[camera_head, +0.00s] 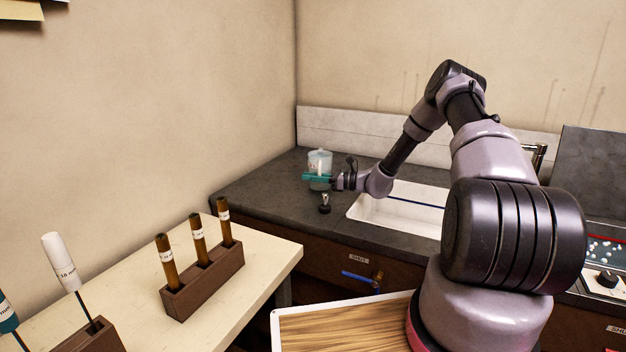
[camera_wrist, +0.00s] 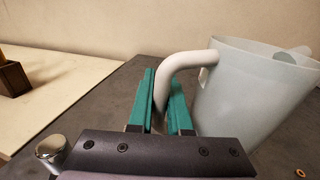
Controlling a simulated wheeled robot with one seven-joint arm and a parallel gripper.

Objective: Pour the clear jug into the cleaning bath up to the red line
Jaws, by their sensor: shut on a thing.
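The clear jug (camera_head: 319,160) stands upright on the dark counter, left of the sink, in the head view. In the wrist view the jug (camera_wrist: 255,95) fills the right side, and its white handle (camera_wrist: 185,62) curves down between the teal fingers. My gripper (camera_head: 318,177) is shut on the handle; its teal fingers also show in the wrist view (camera_wrist: 165,105). The white basin (camera_head: 375,209) set in the counter, perhaps the cleaning bath, has a blue line along its inside. I cannot make out a red line in it. The liquid level in the jug is unclear.
A small metal knob-like object (camera_head: 324,204) stands on the counter just in front of the jug. A blue-handled tap (camera_head: 358,278) sticks out of the cabinet below. A pale bench (camera_head: 255,262) with a rack of brown tubes (camera_head: 205,278) is at left.

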